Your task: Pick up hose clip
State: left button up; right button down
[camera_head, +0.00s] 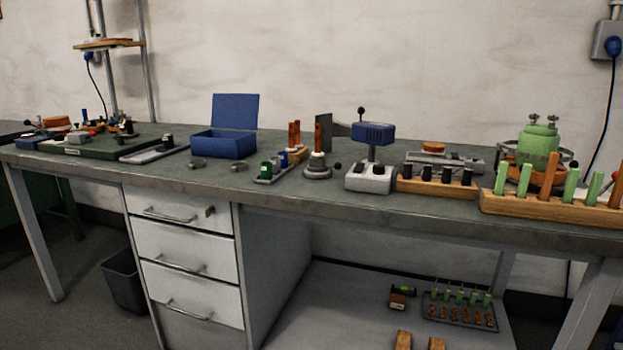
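Two small grey metal pieces lie on the bench top in front of the blue box; one (198,164) is at its left front and the other (239,166) at its right front. They may be hose clips, but they are too small to tell for sure. Both appear to lie apart from other things, on bare bench surface. Neither of my grippers is in view.
The grey-green workbench (330,210) has a clear front strip. An open blue box (223,146) stands behind the pieces. A small tray with green and blue items (265,180), a grey-and-blue device (370,178) and wooden racks (436,188) stand to the right.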

aim_at(196, 165)
jog(key=z, duration=0.5)
jog(key=j+z, duration=0.25)
jog(key=z, duration=0.15)
jog(key=j+z, duration=0.4)
jog(key=k+j+z, duration=0.1)
jog(key=z, duration=0.35)
jog(key=k+j+z, duration=0.3)
jog(key=j, duration=0.15)
jog(key=k+j+z, duration=0.55)
jog(key=k+j, duration=0.55)
jog(key=k, duration=0.1)
